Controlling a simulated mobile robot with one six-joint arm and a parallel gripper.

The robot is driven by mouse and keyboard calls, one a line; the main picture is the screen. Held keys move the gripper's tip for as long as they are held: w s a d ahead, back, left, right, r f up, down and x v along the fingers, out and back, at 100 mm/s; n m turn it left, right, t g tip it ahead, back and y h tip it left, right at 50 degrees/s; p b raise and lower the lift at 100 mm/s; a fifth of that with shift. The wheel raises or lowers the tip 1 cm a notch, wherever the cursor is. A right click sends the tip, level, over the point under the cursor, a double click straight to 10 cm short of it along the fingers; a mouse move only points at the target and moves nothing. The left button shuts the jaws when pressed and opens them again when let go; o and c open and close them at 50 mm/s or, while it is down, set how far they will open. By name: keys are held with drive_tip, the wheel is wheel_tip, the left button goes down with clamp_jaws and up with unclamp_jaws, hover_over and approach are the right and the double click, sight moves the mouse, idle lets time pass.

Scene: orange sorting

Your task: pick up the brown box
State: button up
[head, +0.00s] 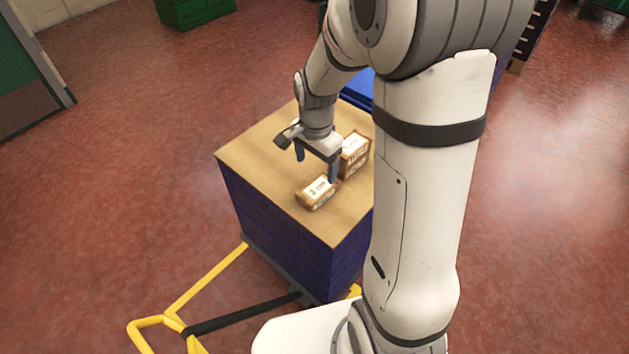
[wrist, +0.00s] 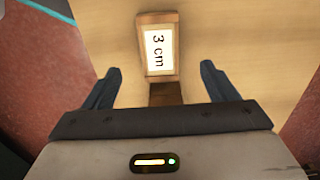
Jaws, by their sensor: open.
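Two small brown boxes with white labels stand on the wooden top of a blue-sided stack. The front brown box (head: 316,193) lies near the middle of the top. The second brown box (head: 354,155) stands behind it to the right, partly hidden by my arm. My gripper (head: 316,168) points down just above and behind the front box, open and empty. In the wrist view, a box (wrist: 157,47) labelled "3 cm" lies ahead of and between the fingertips of my gripper (wrist: 160,82). A dark brown strip shows below that box, partly hidden by the gripper body.
The wooden top (head: 262,160) is bare on its left and front. A yellow-handled cart frame (head: 205,285) stands at the stack's front left. A green crate (head: 193,10) sits on the red floor at the back. A blue object (head: 358,88) lies behind the stack.

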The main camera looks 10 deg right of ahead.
sight(318, 187)
drive_tip(key=f, duration=0.2)
drive_tip(key=f+b, duration=0.1)
drive_tip(key=f, duration=0.2)
drive_tip(key=f+b, duration=0.1)
drive_tip(key=f, duration=0.2)
drive_tip(key=shift+w+d+f, duration=0.2)
drive_tip(key=shift+d+f, duration=0.05)
drive_tip(key=shift+d, duration=0.1)
drive_tip(key=c, duration=1.1)
